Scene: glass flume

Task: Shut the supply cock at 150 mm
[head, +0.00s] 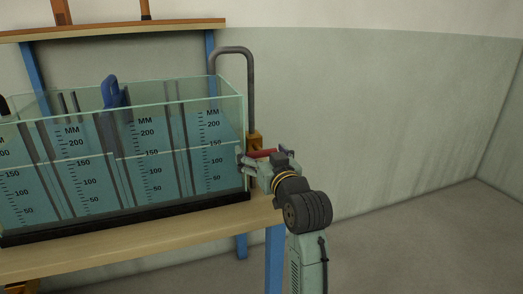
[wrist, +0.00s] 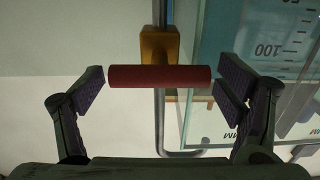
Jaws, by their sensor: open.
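The supply cock (head: 255,141) is a brass-yellow body on the grey pipe at the right end of the glass flume. Its red lever (head: 263,153) lies roughly level. In the wrist view the lever (wrist: 160,76) spans crosswise between the fingers of my gripper (wrist: 160,88), with a small gap at each end, and the brass body (wrist: 158,44) is beyond it. In the head view my gripper (head: 247,164) is at the cock, open. The flume (head: 130,160) has millimetre scales; a pale level line crosses its front close to the 150 marks.
The flume stands on a wooden bench (head: 150,238) with blue legs. A grey pipe (head: 250,90) arches over the flume's right end. A blue handle (head: 110,90) rises from the flume. The floor to the right is clear.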

